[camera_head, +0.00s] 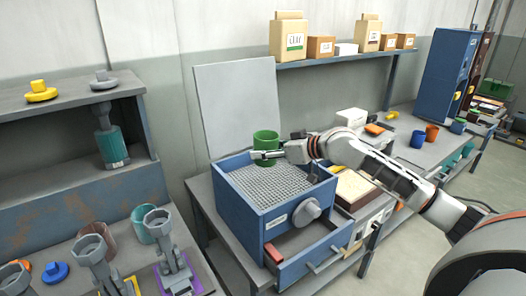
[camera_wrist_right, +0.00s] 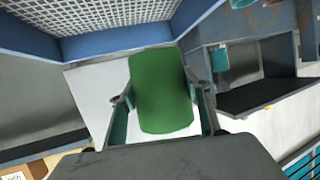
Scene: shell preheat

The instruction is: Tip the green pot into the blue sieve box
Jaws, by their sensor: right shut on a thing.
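The green pot (camera_head: 266,142) is upright in the head view, above the back part of the blue sieve box. My right gripper (camera_head: 268,155) is shut on the green pot, reaching in from the right. In the right wrist view the pot (camera_wrist_right: 161,92) fills the space between the two fingers (camera_wrist_right: 163,100). The blue sieve box (camera_head: 243,213) stands on a grey bench with its grey mesh facing up. The mesh (camera_wrist_right: 95,14) shows at the top of the wrist view. The pot's contents cannot be made out. My left gripper is not in view.
The box has a grey knob (camera_head: 306,211) and an open drawer (camera_head: 313,262) at its front. A grey panel (camera_head: 238,105) stands upright behind it. A shelf (camera_head: 345,58) with cartons is at the back. Grey tools and cups crowd the lower left.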

